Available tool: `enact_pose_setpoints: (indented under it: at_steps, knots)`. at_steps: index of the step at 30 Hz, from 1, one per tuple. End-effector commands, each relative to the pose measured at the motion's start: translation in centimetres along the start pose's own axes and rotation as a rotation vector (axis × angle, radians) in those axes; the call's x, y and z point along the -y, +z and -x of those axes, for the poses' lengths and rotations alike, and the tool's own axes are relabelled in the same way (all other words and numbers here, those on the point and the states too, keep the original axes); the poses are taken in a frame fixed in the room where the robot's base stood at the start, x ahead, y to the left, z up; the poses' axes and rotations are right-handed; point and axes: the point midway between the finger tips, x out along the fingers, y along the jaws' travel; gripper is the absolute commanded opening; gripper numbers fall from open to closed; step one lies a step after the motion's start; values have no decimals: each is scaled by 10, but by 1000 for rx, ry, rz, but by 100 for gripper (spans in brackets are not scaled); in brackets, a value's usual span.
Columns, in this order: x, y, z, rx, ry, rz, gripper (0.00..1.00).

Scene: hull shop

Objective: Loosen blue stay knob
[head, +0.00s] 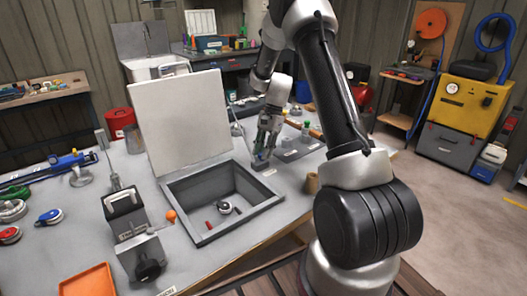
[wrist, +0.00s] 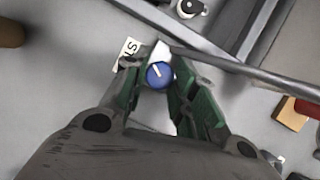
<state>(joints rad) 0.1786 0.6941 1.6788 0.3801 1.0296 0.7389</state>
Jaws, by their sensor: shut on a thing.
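The blue stay knob (wrist: 159,75) is round with a white line across its top, and it sits between my fingers in the wrist view. My gripper (wrist: 155,78) has green-padded fingers on both sides of the knob and is shut on it. In the head view my gripper (head: 261,160) points down at the bench beside the right rim of the open box (head: 250,217). The knob is hidden by the fingers there. A grey bar (wrist: 245,70) runs right from near the knob. A white label (wrist: 127,52), partly covered, lies beside it.
A raised pale lid (head: 180,122) stands behind the box. Inside the box are a small round fitting (head: 224,207) and a red piece (head: 209,225). A wooden cylinder (head: 312,183) stands right of my gripper. An orange tray (head: 88,284) lies at the front left.

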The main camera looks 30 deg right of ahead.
Motion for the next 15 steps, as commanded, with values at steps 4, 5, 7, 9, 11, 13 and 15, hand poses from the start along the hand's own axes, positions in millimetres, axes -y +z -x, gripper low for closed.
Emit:
enact_pose_setpoints:
  at_steps: [4,5,7,9,11,13,15]
  knots:
    - [2,0,0,-2,53,129,4]
    - [2,0,0,-1,64,155,4]
    - [2,0,0,-2,90,217,4]
    - [3,0,0,-1,116,279,4]
    - [3,0,0,-2,137,331,4]
    - [4,0,0,-3,162,392,4]
    - [4,1,0,-2,188,455,4]
